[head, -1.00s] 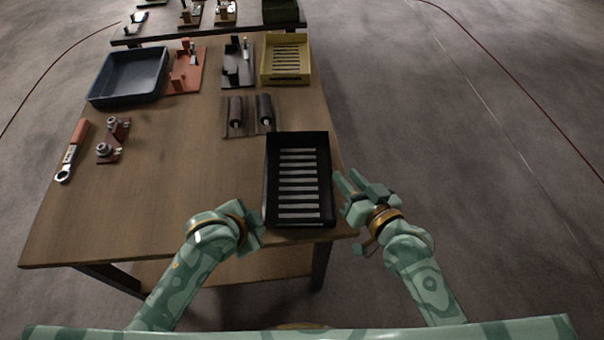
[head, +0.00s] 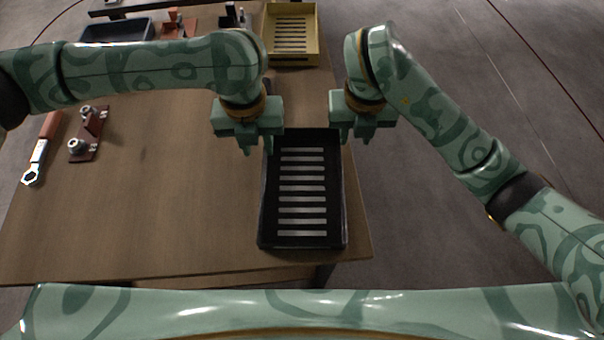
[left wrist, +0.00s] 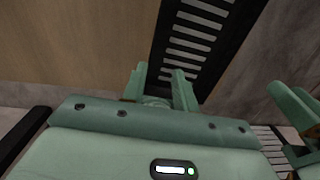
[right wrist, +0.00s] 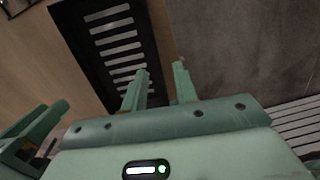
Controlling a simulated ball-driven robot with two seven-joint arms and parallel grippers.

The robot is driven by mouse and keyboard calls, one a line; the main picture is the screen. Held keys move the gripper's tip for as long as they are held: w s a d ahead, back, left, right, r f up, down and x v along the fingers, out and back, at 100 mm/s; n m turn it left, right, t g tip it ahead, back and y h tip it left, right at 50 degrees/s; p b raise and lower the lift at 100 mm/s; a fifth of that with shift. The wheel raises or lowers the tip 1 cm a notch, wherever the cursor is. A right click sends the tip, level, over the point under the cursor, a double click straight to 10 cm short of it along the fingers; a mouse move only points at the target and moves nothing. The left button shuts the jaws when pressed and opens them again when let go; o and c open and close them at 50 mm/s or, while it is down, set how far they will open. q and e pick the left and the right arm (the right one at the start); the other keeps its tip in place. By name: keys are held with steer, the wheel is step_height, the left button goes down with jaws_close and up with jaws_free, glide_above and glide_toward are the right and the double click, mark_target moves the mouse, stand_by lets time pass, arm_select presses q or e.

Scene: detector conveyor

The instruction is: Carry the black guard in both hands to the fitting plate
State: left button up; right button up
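The black guard (head: 303,240), a dark tray-like piece with a row of pale slots, lies on the table near its front right corner. It also shows in the left wrist view (left wrist: 222,50) and the right wrist view (right wrist: 82,60). My left gripper (head: 258,147) is open at the far part of the guard's left side wall. My right gripper (head: 350,135) is open at the far part of its right side wall. In each wrist view the fingers stand apart around the line of the wall; contact cannot be told. I cannot identify the fitting plate for certain.
On the wooden table (head: 150,200) a red-handled wrench (head: 42,150) and a red bracket (head: 90,130) lie at left. My left arm hides the mid-table. The front left is clear.

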mark_target(262, 179)
arm_select(q)
steer(key=shift+w+a+r, duration=0.1)
steer(key=shift+a+r, duration=0.1)
steer(key=shift+a, duration=0.3)
arm_select(e)
steer(key=shift+s+a+r+g, duration=0.2)
steer(key=shift+s+g, duration=0.1)
steer(key=shift+s, duration=0.1)
steer(key=shift+s+a+r+g, duration=0.1)
steer(key=shift+s+a+g, duration=0.05)
steer(key=shift+s+g, duration=0.2)
steer(key=shift+f, duration=0.1)
